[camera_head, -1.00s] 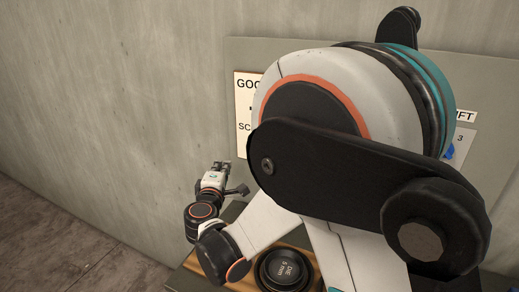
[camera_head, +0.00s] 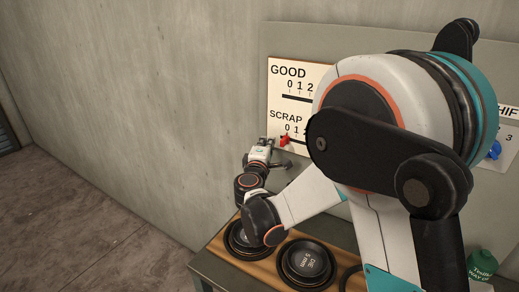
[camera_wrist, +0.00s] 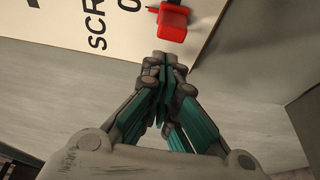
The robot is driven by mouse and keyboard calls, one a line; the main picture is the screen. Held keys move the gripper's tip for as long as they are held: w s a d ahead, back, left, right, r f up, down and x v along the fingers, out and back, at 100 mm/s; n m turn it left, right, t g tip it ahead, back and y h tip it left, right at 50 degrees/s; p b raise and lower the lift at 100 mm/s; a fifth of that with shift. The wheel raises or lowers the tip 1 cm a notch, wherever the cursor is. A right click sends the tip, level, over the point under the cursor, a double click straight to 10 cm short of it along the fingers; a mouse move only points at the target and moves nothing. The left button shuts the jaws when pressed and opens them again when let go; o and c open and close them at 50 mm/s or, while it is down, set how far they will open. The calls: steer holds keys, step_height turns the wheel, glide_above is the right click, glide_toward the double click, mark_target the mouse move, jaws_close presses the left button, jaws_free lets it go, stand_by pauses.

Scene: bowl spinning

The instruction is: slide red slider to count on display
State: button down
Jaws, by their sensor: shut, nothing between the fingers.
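The red slider (camera_head: 284,141) sits on the SCRAP row of the white count board (camera_head: 276,97), by the low end of its numbers. In the wrist view the red slider (camera_wrist: 173,22) is a red block just beyond my fingertips. My gripper (camera_head: 267,142) is at the board's lower left edge, left of the red slider. In the wrist view my gripper (camera_wrist: 166,62) is shut and empty, its tips close to the slider; I cannot tell whether they touch. My arm hides the board's right side. No count display can be made out.
A blue knob (camera_head: 494,150) is on the panel at right. Below, a bench (camera_head: 235,274) holds dark round dies (camera_head: 307,262) and a green item (camera_head: 482,264). The wall and floor at left are clear.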

steer(key=shift+s+d, duration=0.5)
steer(key=shift+d, duration=0.2)
steer(key=s+d+b, duration=0.1)
steer(key=s+d, duration=0.4)
steer(key=d, duration=0.3)
steer(key=shift+d, duration=0.1)
